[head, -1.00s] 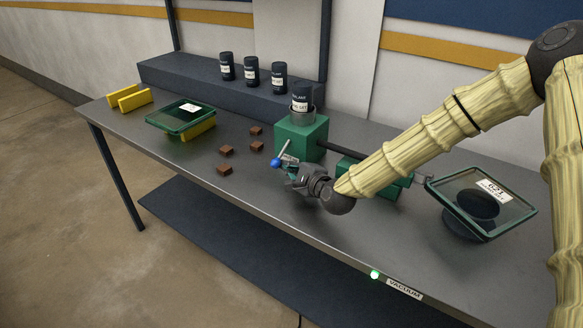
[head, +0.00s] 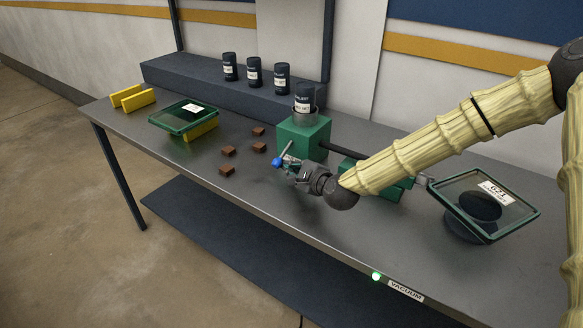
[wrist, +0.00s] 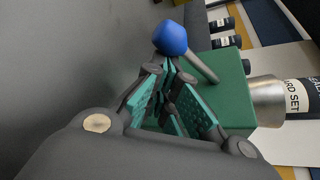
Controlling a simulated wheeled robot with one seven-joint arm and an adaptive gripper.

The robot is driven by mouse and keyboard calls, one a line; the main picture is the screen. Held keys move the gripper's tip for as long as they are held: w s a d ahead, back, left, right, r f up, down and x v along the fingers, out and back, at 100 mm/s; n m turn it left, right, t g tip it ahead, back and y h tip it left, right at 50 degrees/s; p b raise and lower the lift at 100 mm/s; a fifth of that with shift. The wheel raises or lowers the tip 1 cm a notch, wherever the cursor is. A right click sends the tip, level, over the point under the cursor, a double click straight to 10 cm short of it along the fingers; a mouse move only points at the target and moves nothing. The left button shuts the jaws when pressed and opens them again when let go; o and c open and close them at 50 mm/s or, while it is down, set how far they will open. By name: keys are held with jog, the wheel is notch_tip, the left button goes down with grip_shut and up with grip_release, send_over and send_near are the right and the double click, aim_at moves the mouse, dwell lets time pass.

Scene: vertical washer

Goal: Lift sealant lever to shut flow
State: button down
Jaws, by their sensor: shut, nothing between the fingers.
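The sealant lever is a thin metal rod with a blue knob (head: 277,162) on its free end, joined to a green valve block (head: 303,137). In the head view the rod slants down and left from the block to the knob. My gripper (head: 288,167) is right beside the knob. In the wrist view the blue knob (wrist: 171,37) stands just past the fingertips, with the rod (wrist: 201,65) running to the green block (wrist: 230,90). My gripper (wrist: 168,72) is shut with its teal pads together and nothing between them. Whether the fingertips touch the lever I cannot tell.
A dark labelled canister (head: 304,97) sits in a metal cup on the block. Several brown cubes (head: 228,151) lie left of the gripper. A green-framed tray (head: 184,117) rests on yellow supports at left. A framed lid (head: 487,204) stands at right.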

aim_at(280, 159)
jog(key=r+m+g, duration=0.1)
jog(key=s+r+m, duration=0.1)
jog(key=shift+a+r+m+g+y+p, duration=0.1)
jog(key=shift+a+m+g+y+p, duration=0.2)
jog(key=shift+a+g+p, duration=0.1)
jog(key=shift+s+a+r+m+g+y+p, duration=0.1)
jog(key=shift+s+r+m+g+y+p, duration=0.1)
jog(key=shift+r+m+g, duration=0.35)
jog(key=shift+s+a+r+m+g+y+p, duration=0.1)
jog(key=shift+r+m+g+y+p, duration=0.1)
jog(key=shift+r+m+g, duration=0.3)
jog(key=shift+f, duration=0.15)
jog(key=shift+r+p, duration=0.3)
jog(key=shift+r, duration=0.55)
jog(key=shift+d, duration=0.1)
